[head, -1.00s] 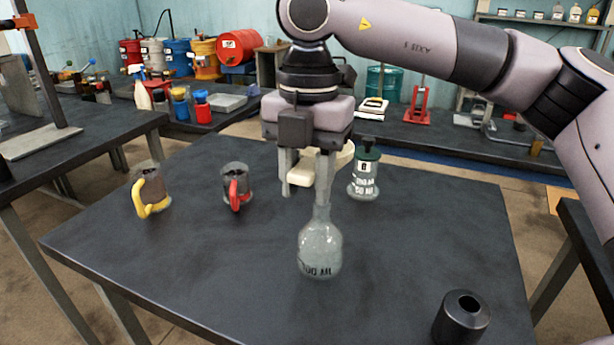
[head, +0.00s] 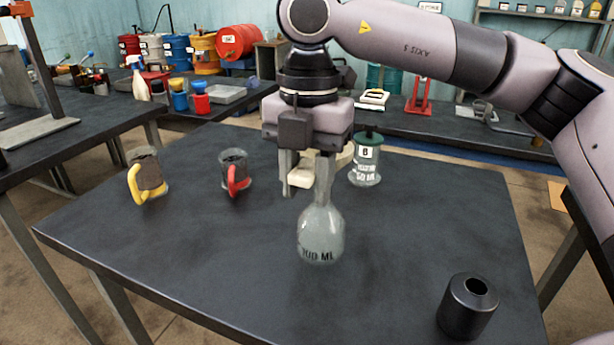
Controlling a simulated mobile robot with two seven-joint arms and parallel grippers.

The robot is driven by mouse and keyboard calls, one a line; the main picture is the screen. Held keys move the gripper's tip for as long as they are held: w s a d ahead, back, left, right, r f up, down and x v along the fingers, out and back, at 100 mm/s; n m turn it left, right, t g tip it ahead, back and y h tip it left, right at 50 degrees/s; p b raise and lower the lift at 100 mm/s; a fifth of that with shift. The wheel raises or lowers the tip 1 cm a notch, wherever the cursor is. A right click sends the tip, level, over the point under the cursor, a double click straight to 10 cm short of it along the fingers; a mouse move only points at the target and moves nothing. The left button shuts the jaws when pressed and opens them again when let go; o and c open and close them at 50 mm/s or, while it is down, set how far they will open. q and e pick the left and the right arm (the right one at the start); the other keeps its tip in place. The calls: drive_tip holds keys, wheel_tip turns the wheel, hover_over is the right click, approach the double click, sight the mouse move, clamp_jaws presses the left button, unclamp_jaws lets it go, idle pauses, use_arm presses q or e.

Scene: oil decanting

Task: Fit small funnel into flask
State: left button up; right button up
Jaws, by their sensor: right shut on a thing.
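The flask (head: 321,236) is clear glass with a round body marked 100 ML and stands upright on the dark table. My right gripper (head: 306,190) points down above it, shut on a cream-coloured piece, apparently the small funnel (head: 343,158). The cream piece shows between and behind the fingers. The right finger covers the top of the flask's neck. I cannot tell whether the funnel's stem is in the neck, behind it or apart from it. My left gripper is out of view.
On the table (head: 210,265) are a mug with a yellow handle (head: 150,175), a mug with a red handle (head: 233,172), a green-topped glass bottle (head: 366,165) behind the gripper, and a black hollow cylinder (head: 466,305) at the front right. The front middle is clear.

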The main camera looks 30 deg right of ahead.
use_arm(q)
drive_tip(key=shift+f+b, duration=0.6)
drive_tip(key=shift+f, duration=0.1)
use_arm(e)
drive_tip(key=shift+f, duration=0.85)
drive_tip(key=o, duration=1.1)
wheel_tip(320, 180, up, 6)
drive_tip(key=shift+w+r, duration=0.1)
drive_tip(key=shift+r, duration=0.05)
drive_tip(key=shift+d+r, duration=0.1)
drive_tip(key=shift+r, duration=0.4)
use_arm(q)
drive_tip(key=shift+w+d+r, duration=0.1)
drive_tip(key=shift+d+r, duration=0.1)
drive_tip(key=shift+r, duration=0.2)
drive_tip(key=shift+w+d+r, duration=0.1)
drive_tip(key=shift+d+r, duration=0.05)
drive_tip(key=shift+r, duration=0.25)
